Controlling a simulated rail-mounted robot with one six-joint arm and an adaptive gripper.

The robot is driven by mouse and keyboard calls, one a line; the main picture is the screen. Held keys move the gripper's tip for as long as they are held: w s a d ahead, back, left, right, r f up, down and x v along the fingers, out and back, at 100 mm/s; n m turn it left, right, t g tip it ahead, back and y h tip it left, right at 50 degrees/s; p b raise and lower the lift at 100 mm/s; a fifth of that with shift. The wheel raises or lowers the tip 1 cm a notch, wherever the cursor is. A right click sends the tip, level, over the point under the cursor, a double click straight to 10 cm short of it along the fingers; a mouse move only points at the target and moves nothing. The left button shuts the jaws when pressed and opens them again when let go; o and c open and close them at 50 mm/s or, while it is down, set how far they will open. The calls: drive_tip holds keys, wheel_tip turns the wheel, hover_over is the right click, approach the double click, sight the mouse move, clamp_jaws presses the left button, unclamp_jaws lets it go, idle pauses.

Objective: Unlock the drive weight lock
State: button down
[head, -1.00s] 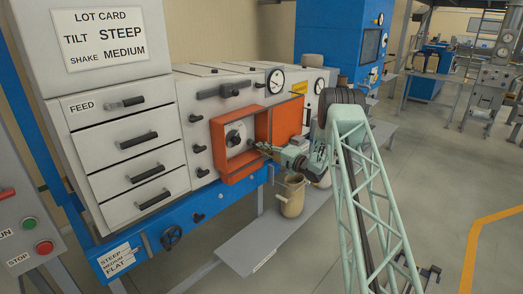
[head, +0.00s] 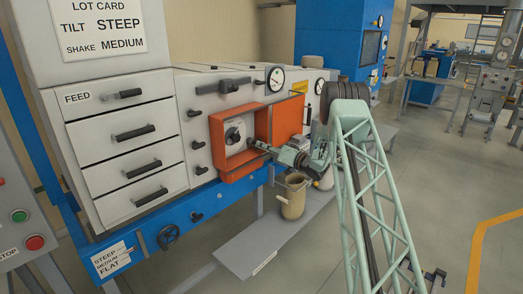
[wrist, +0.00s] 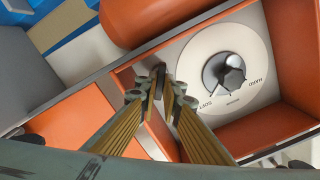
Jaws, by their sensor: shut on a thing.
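An orange open-fronted box (head: 231,178) is set in the grey machine front, with its orange door (head: 288,117) swung open to the right. My gripper (head: 254,143) reaches in from the right, beside the dial.
Feed drawers with black handles (head: 137,132) stand left of the box. Several black knobs (head: 198,144) line the panel. A beige bucket (head: 292,198) stands on the grey shelf (head: 240,247) below. A blue cabinet (head: 330,40) is behind; open floor lies right.

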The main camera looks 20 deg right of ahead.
drive_tip(key=n+b, duration=0.2)
drive_tip(key=n, duration=0.2)
drive_tip(key=shift+f, duration=0.15)
drive_tip(key=shift+n+b, duration=1.15)
drive_tip(key=shift+n, duration=0.35)
drive_tip(key=c, duration=2.8)
unclamp_jaws()
drive_tip(key=shift+s, duration=0.15)
drive_tip(key=shift+v, duration=5.85)
drive_tip(key=shift+d, duration=0.1)
